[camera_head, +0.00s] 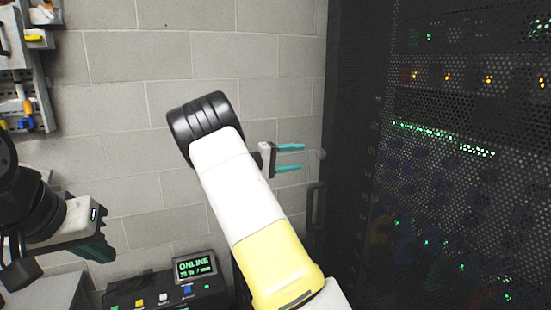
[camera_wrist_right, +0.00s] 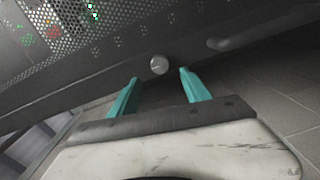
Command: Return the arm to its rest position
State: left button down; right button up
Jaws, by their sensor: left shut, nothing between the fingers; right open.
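My right arm (camera_head: 235,190), white and yellow with a black ribbed joint, is raised across the middle of the head view. Its gripper (camera_head: 302,157) points right toward the edge of the dark server rack. Its two teal fingers are apart and empty. In the right wrist view, the right gripper (camera_wrist_right: 158,88) is open, with a round silver knob (camera_wrist_right: 159,65) on the rack ahead of the gap, apart from the fingers. My left gripper (camera_head: 100,249) is low at the left edge of the head view, with its teal fingers together. Nothing shows between them.
The server rack (camera_head: 440,180) with a perforated front and lit LEDs fills the right side. A vertical handle (camera_head: 316,207) is on its left edge. A console (camera_head: 165,291) with an ONLINE screen stands below. A tool panel (camera_head: 22,85) hangs at the left on the block wall.

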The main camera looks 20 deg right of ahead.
jog(key=s+f+g+y, duration=0.1)
jog(key=s+f+y, duration=0.1)
jog(key=s+y, duration=0.4)
jog(key=s+f+y, duration=0.3)
jog(key=s+y, duration=0.1)
jog(key=s, duration=0.5)
jog(key=s+a+r+t+y, duration=0.3)
jog(key=s+a+y, duration=0.2)
jog(key=s+a, duration=0.4)
jog(key=s+a+r+n+t+y, duration=0.1)
jog(key=s+a+r+t+y, duration=0.2)
jog(key=s+a, duration=0.7)
jog(key=shift+s+a+y, duration=0.3)
jog(key=shift+s+y, duration=0.2)
jog(key=shift+y, duration=0.4)
